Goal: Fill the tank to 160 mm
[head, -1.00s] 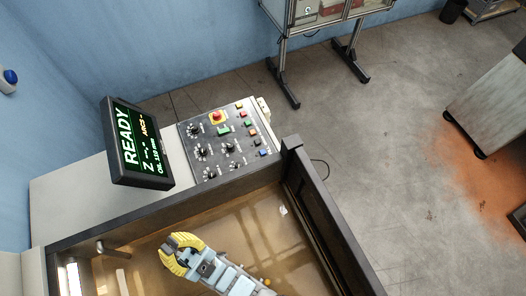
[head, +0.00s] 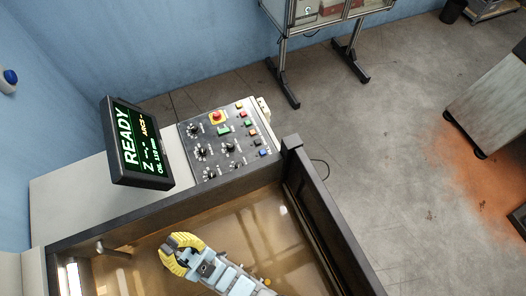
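The tank (head: 307,215) is a dark-rimmed basin at the bottom of the head view, holding brownish, reflective oil (head: 250,222). A tilted black display (head: 140,144) behind it reads READY in green, with Z as dashes and an OIL value in mm whose digits are too small to read surely. The control panel (head: 222,140) beside it carries several black knobs, a red stop button on yellow and coloured buttons. My gripper (head: 168,250), with yellow fingers, is over the oil at the lower left, away from the panel. Its finger gap is unclear.
A pipe (head: 112,250) juts from the tank's left inner wall. A framed stand (head: 318,45) is at the back, and a grey cabinet (head: 495,100) is at the right. The floor right of the tank is mostly open. Blue walls close the left and back.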

